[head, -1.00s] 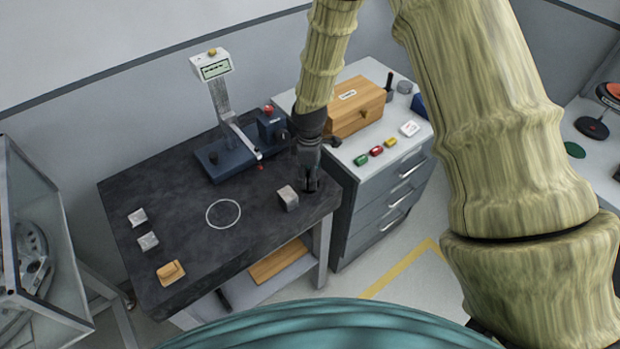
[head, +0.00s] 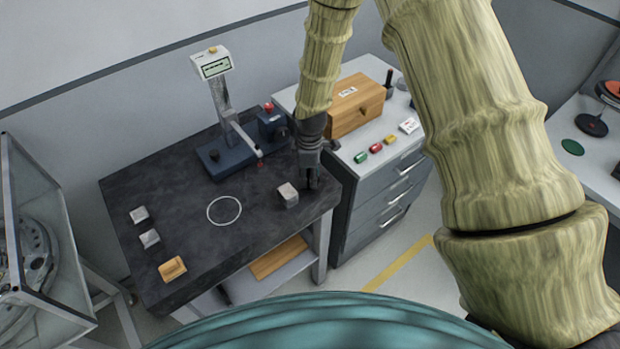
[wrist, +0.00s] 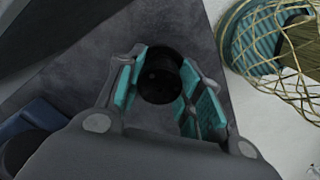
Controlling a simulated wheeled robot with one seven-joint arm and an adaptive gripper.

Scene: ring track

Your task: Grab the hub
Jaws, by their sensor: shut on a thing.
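The hub, a black round piece (wrist: 160,78), sits between the two teal-padded fingers of my gripper (wrist: 158,90) in the wrist view. The pads are against its sides and my gripper is shut on it. In the head view my gripper (head: 309,180) points down at the right end of the dark worktable (head: 190,240). The hub is hard to make out there, dark against the dark fingers and table. I cannot tell whether it touches the tabletop.
A grey metal block (head: 287,195) stands just left of my gripper. A blue-based press with a display (head: 225,158) stands behind it. Two small blocks and a wooden piece (head: 172,269) lie at the left. A drawer cabinet (head: 375,195) with a wooden box (head: 356,108) adjoins at right.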

